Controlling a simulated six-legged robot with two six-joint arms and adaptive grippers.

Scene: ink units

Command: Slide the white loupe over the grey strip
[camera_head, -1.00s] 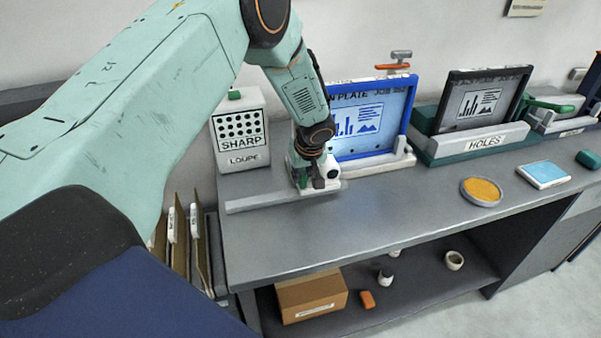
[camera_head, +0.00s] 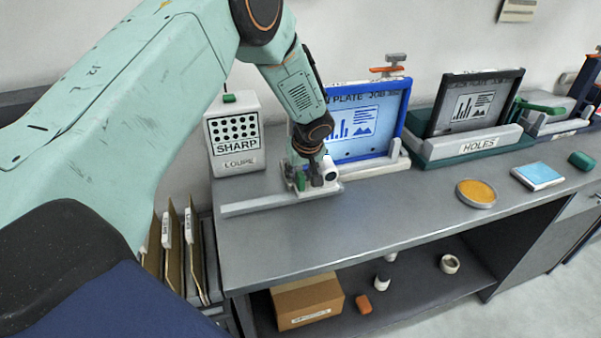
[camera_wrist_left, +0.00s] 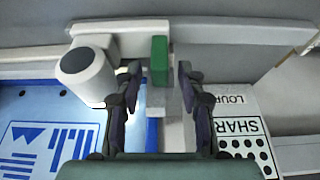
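My left gripper (camera_head: 311,183) points down at the loupe. In the wrist view its two dark fingers (camera_wrist_left: 158,88) stand apart on either side of the green tab, with gaps showing. My right gripper is not in view.
A white box (camera_head: 235,138) marked SHARP LOUPE stands behind the strip. A blue-framed plate (camera_head: 368,123) is close behind the loupe. A dark-framed plate (camera_head: 474,107), an orange dish (camera_head: 476,193) and a blue pad (camera_head: 539,175) are to the right. The front bench top is clear.

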